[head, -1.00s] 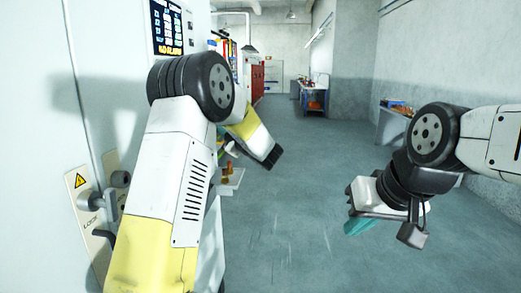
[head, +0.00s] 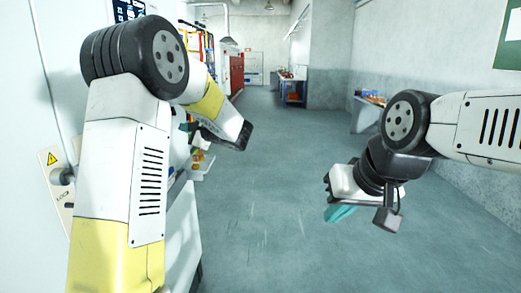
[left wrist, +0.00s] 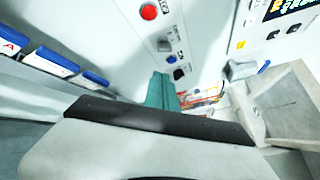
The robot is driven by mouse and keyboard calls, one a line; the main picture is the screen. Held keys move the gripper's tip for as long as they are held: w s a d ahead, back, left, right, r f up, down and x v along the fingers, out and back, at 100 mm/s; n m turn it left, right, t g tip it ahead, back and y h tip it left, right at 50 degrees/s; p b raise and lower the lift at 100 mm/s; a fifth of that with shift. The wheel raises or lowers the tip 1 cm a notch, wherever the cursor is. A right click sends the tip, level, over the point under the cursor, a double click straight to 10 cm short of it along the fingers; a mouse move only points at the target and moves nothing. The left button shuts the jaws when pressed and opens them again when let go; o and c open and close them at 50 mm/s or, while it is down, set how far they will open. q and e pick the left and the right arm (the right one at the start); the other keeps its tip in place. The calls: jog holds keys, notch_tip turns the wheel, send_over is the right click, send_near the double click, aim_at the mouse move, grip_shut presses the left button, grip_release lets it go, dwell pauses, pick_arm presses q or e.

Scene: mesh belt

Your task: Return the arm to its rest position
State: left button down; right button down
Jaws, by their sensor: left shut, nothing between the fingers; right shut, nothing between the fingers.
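My left arm comes in from the left in the head view, raised and bent in front of the white machine. Its gripper (head: 186,127) is mostly hidden behind the arm; only a bit of teal shows. In the left wrist view the teal fingers (left wrist: 160,91) are together with nothing between them. They point toward a machine panel with a red button (left wrist: 149,12); I cannot tell the gap to it. My right gripper (head: 340,213) has teal fingers pointing down, shut and empty, over open floor.
The white machine (head: 25,100) stands close on the left, with a latch (head: 62,176) and warning label. Blue-edged bins (left wrist: 55,62) show in the left wrist view. A bench (head: 370,112) is by the right wall. A workbench (head: 293,90) stands far back. The middle floor is clear.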

pick_arm(q)
jog(key=s+a+f+n+g+h, duration=0.2)
jog(key=s+n+g+h, duration=0.15)
jog(key=s, duration=0.65)
jog(key=s+a+f+n+g+h, duration=0.2)
jog(key=s+n+g, duration=0.15)
jog(key=s, duration=0.65)
jog(key=s+d+f+n+t+h, duration=0.2)
jog(key=s+d+n+h, duration=0.5)
jog(key=s+d, duration=0.7)
jog(key=s+h, duration=0.2)
jog(key=s, duration=0.2)
jog(key=shift+d, duration=0.2)
jog(key=shift+h, duration=0.25)
